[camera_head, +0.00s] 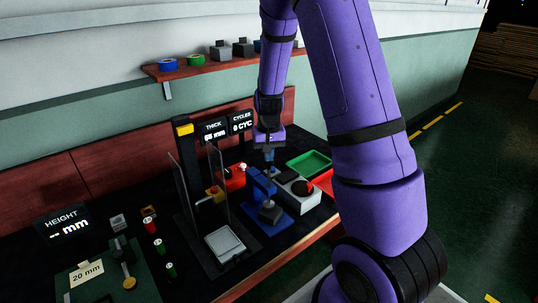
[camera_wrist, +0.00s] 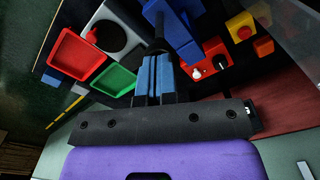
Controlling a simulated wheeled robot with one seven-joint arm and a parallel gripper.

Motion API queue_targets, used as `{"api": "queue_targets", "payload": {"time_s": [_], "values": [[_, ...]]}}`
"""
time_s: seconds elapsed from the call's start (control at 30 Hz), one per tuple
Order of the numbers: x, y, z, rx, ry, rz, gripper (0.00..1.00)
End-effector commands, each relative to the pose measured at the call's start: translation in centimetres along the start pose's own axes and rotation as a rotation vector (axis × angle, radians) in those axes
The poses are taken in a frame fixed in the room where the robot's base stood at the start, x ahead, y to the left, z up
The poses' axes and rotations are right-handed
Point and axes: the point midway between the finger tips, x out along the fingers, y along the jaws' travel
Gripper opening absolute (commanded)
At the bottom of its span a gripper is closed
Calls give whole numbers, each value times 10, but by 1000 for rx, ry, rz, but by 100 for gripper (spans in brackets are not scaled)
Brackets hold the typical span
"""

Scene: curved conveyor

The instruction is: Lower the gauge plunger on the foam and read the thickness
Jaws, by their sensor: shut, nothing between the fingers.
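The blue gauge stand (camera_head: 261,181) stands on the dark bench, with a dark grey block, probably the foam (camera_head: 270,213), on its blue base. The THICK display (camera_head: 214,131) behind is lit with a value in mm, its digits too small to read surely. My gripper (camera_head: 269,154) points down just above and behind the stand, its blue fingers shut with nothing between them. In the wrist view my gripper (camera_wrist: 157,56) has its tips close to a dark upright rod, probably the plunger (camera_wrist: 159,40), beside the blue stand (camera_wrist: 185,35). I cannot tell whether they touch.
A white box with a black dial (camera_head: 302,187), a green tray (camera_head: 310,163) and a red tray (camera_head: 325,181) are on the right. A red box (camera_head: 231,177) and a guarded press (camera_head: 184,150) are on the left. A shelf (camera_head: 222,63) hangs above.

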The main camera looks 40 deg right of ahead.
Motion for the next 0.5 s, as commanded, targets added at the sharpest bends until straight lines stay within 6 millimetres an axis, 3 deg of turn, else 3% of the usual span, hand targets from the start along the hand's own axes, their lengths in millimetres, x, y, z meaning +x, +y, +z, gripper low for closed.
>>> {"api": "queue_targets", "payload": {"time_s": [0.5], "values": [[14, 1, 0, 1, -1, 1, 0]]}}
